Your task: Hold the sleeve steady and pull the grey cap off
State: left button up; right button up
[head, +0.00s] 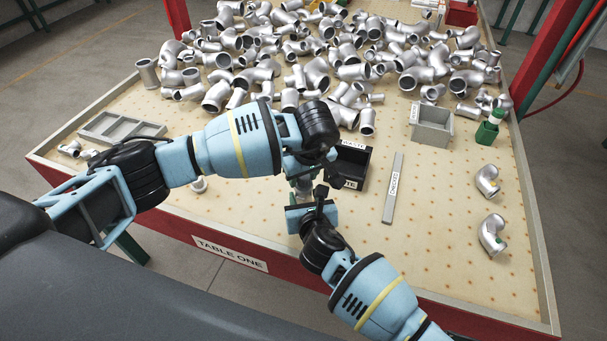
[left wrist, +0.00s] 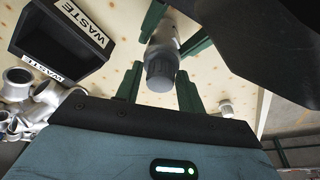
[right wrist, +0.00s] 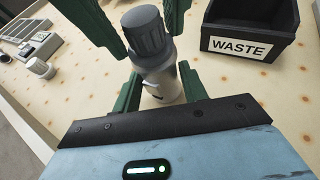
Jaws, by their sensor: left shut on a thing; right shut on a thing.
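The sleeve, a pale metal tube, stands roughly upright with the ribbed dark grey cap on its top end. In the right wrist view the cap (right wrist: 146,36) is above and the sleeve (right wrist: 162,85) below, touching. The left wrist view also shows the cap (left wrist: 160,70) and the sleeve (left wrist: 166,32). My left gripper (left wrist: 158,88) is shut on the cap. My right gripper (right wrist: 161,92) is shut on the sleeve below it. In the head view my left gripper (head: 300,163) is above my right gripper (head: 310,208), and they largely hide the part.
A black waste bin (head: 352,165) stands close behind the grippers. A grey bar (head: 393,188), a grey box (head: 432,124) and a grey divided tray (head: 122,128) are on the table. Many metal castings (head: 300,75) cover the back. The table's right front is mostly clear.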

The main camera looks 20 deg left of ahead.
jog(key=o, duration=1.2)
jog(key=shift+o, duration=0.2)
jog(key=shift+v, duration=6)
pick_arm(q)
jog(key=o, duration=1)
